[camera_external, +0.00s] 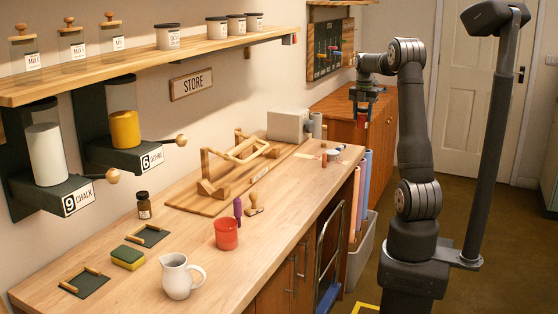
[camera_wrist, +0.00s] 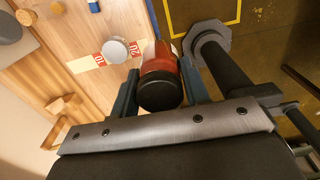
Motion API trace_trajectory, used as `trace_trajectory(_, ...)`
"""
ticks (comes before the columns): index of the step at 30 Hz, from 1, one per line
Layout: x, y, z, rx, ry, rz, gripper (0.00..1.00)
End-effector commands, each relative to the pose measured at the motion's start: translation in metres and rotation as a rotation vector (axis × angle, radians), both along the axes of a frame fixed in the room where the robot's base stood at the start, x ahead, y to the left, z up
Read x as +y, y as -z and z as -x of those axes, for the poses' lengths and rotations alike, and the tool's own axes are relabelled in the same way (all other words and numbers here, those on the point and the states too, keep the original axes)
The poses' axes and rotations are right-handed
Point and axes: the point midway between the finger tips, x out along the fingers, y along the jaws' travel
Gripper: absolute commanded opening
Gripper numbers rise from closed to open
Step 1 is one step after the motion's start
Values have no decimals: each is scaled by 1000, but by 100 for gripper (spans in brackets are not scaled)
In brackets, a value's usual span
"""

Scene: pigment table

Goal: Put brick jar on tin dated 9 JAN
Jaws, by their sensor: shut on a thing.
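My gripper (camera_external: 362,106) hangs above and beyond the far right end of the counter. It is shut on a jar (camera_external: 361,121) with brick-red contents. In the wrist view the jar (camera_wrist: 159,62) sits between the two fingers, its dark round lid toward the camera. A round grey-white lid or tin top (camera_wrist: 115,49) lies on the counter left of the jar, between two red labels that seem to carry numbers. I cannot read 9 JAN on any tin in these frames.
The counter (camera_external: 120,275) holds a white pitcher (camera_external: 179,276), a red cup (camera_external: 226,234), a sponge (camera_external: 128,257), a wooden rack (camera_external: 235,160) and a grey box (camera_external: 288,124). A shelf (camera_external: 150,62) with jars runs above. A wooden cabinet (camera_external: 340,108) stands beyond.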

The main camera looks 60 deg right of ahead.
Motion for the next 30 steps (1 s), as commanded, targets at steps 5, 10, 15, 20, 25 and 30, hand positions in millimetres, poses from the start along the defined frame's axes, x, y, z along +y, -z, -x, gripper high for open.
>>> trace_trajectory(5, -1, 13, -21, 1, -11, -2, 17)
trace_trajectory(10, 8, 37, -60, 1, -11, -2, 17)
trace_trajectory(15, 15, 58, -93, 1, -9, -1, 17)
trace_trajectory(20, 18, 68, -110, 0, -7, 0, 17)
trace_trajectory(25, 19, 78, -113, 1, -5, -1, 17)
trace_trajectory(30, 19, 103, -112, 2, -5, -2, 17)
